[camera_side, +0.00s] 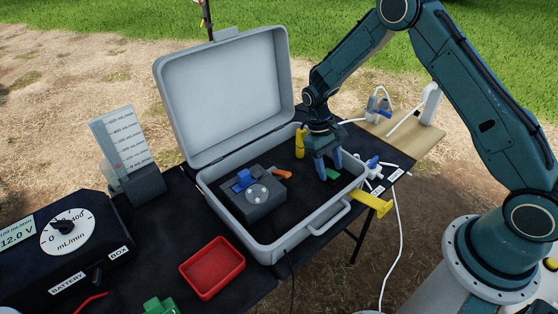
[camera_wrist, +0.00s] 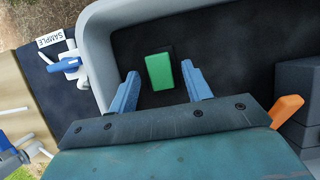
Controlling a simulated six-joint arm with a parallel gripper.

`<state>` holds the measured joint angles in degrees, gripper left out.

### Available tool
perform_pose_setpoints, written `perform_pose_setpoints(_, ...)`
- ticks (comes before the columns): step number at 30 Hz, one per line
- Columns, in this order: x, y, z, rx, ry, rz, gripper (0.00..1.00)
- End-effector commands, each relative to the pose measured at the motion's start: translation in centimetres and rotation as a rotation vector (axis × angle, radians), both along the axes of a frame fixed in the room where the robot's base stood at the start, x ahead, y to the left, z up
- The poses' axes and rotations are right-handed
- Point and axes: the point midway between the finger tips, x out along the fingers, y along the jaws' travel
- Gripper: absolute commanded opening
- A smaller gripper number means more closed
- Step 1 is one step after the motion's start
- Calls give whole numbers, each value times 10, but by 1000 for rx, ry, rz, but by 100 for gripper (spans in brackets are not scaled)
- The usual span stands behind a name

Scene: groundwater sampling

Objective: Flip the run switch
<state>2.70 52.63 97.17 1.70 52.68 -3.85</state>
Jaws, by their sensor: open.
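A small green rocker-like block (camera_side: 333,174), which may be the run switch, is on the dark floor of the open grey case (camera_side: 316,217). In the wrist view the green block (camera_wrist: 159,71) lies between and beyond my two blue fingers. My gripper (camera_side: 329,172) is open and empty, pointing down into the right part of the case. The fingers (camera_wrist: 159,68) stand apart on either side of the block; I cannot tell their exact height above it. A grey pump unit (camera_side: 257,198) with a blue top and an orange lever (camera_side: 282,173) sits left of my gripper.
The case wall and the raised lid (camera_side: 226,88) bound the space. A yellow cylinder (camera_side: 300,142) stands close behind my gripper. A white fitting with a blue handle (camera_side: 373,165) is outside the right wall. A red tray (camera_side: 212,267) and a dial box (camera_side: 66,240) are left.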

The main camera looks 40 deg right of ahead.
Motion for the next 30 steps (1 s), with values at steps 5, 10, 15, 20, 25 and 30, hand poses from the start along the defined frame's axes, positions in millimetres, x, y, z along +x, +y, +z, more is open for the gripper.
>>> perform_pose_setpoints(5, -1, 0, -2, 0, -1, 0, 49)
perform_pose_setpoints(10, -1, 0, -2, 0, -1, 0, 45)
perform_pose_setpoints(15, -1, 0, -2, 0, 0, 0, 12)
perform_pose_setpoints(20, -1, 0, -2, 0, -2, 0, 4)
perform_pose_setpoints(25, -2, 0, -2, 0, -28, 0, 4)
perform_pose_setpoints(30, -4, 0, -1, 0, -90, 0, 4)
